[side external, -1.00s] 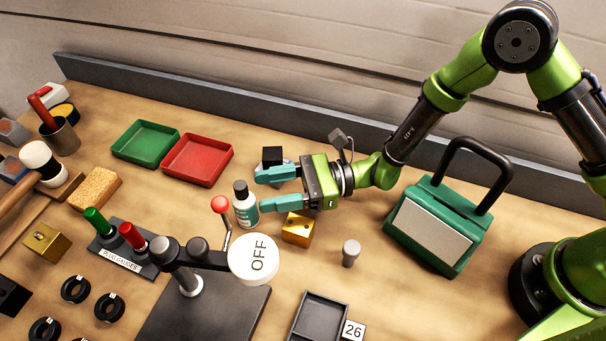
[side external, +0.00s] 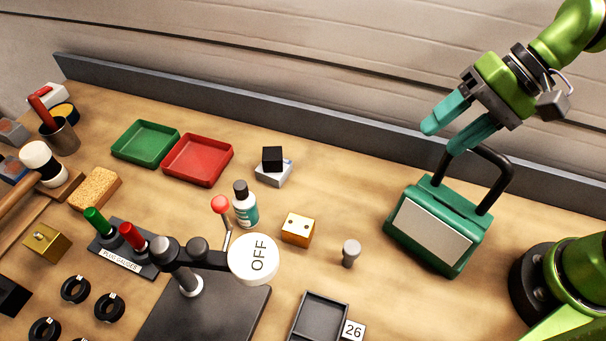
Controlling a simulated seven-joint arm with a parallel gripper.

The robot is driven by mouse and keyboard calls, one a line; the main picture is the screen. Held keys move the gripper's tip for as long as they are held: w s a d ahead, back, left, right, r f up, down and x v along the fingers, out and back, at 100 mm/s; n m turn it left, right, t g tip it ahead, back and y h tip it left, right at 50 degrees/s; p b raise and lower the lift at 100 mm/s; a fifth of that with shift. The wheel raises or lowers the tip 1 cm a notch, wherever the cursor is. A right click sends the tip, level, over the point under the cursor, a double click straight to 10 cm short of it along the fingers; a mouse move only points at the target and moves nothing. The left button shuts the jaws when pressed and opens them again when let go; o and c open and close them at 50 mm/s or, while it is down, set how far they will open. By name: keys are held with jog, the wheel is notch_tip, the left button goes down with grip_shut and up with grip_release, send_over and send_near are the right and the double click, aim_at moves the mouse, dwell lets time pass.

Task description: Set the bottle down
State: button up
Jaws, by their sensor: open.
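The bottle (side external: 246,208) is white with a teal label and a dark cap. It stands upright on the wooden bench, just right of the red ball knob, and nothing holds it. My gripper (side external: 437,141) has teal fingers and is open and empty. It is in the air at the upper right, above the green case and well away from the bottle.
A lever with a red knob (side external: 221,204) and a white OFF disc (side external: 254,259) stand close to the bottle. A brass block (side external: 298,230) and a black cube (side external: 272,158) on a grey block are nearby. The green case (side external: 437,228) with a tall black handle stands right.

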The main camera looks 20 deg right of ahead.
jog(key=d+r+t+h, duration=0.1)
jog(key=d, duration=0.2)
jog(key=s+d+r+n+t+h, duration=0.1)
jog(key=d+t+h, duration=0.1)
jog(key=d, duration=0.2)
jog(key=d+r+t+h, duration=0.1)
jog(key=d+r+t, duration=0.1)
jog(key=d, duration=0.2)
jog(key=shift+s+n+h, duration=0.3)
jog(key=shift+s+h, duration=0.05)
jog(key=shift+h, duration=0.05)
jog(key=shift+a, duration=0.1)
jog(key=m+g+y, duration=0.9)
jog(key=m+y, duration=0.2)
jog(key=m, duration=0.2)
send_over(235, 202)
jog(key=w+d, duration=0.1)
jog(key=d, duration=1)
notch_tip(235, 202, down, 14)
jog(key=shift+t, duration=0.3)
jog(key=x, duration=1.2)
jog(key=shift+a+r, duration=0.1)
jog(key=shift+r, duration=0.1)
jog(key=shift+y, duration=0.3)
grip_shut()
